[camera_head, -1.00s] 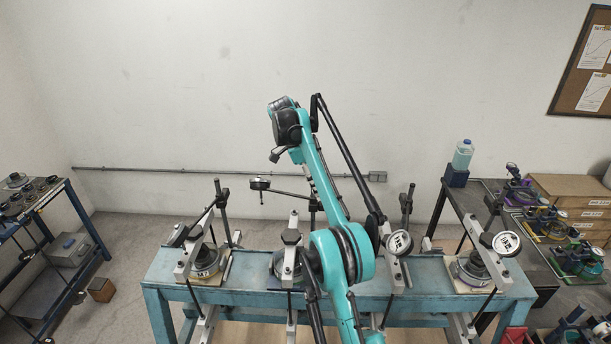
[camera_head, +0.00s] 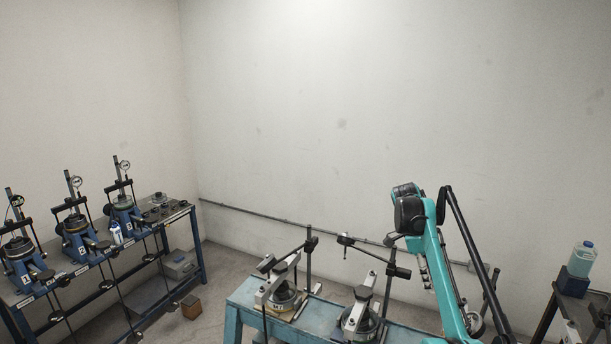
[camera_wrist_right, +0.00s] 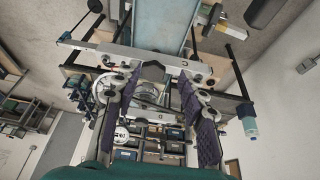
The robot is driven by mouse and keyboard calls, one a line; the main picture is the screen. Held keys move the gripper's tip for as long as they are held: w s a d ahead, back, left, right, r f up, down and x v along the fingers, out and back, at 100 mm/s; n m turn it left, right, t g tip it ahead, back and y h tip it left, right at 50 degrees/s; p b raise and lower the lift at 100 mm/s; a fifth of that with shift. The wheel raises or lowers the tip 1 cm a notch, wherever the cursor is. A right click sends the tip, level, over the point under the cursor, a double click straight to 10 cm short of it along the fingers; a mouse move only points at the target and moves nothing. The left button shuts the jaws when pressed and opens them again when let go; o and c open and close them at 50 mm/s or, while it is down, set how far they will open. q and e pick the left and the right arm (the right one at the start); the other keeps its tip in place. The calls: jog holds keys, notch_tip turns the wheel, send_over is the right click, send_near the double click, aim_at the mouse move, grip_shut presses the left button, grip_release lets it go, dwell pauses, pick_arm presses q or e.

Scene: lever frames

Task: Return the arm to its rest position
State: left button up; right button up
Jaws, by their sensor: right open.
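My right arm (camera_head: 440,275) is teal and black. It rises from the lower right of the head view and bends over at the top. In the right wrist view the two dark padded fingers of the right gripper (camera_wrist_right: 160,85) stand wide apart. Nothing is held between them; a lever frame and shelf lie beyond. My left gripper is not in view.
The blue bench (camera_head: 236,307) carries lever frames, including one at its left end (camera_head: 282,296) and another beside it (camera_head: 360,318). A left-hand rack (camera_head: 190,212) holds several blue-based devices. A bottle (camera_head: 582,258) stands at right.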

jog(key=s+a+f+n+t+y+b, duration=0.1)
jog(key=s+a+f+n+t+b, duration=0.1)
jog(key=s+a+f+n+b, duration=0.55)
jog(key=s+a+f+n+t+y+b, duration=0.1)
jog(key=s+a+f+n+t+b, duration=0.15)
jog(key=s+f+n+b, duration=0.55)
pick_arm(q)
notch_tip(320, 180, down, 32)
jog(key=b, duration=1.6)
pick_arm(e)
jog(key=s+a+f+n+t+y, duration=0.1)
jog(key=s+a+f+n+t, duration=0.1)
jog(key=s+f, duration=0.7)
jog(key=s+a+f+n+t+y, duration=0.1)
jog(key=s+a+f+n, duration=0.3)
jog(key=s+f, duration=0.5)
notch_tip(320, 180, down, 7)
jog(key=shift+s+a+f+n+t, duration=0.1)
jog(key=shift+s+a+n+t, duration=0.1)
jog(key=shift+n+t, duration=0.65)
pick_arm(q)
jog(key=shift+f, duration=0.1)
pick_arm(e)
jog(key=shift+w, duration=0.1)
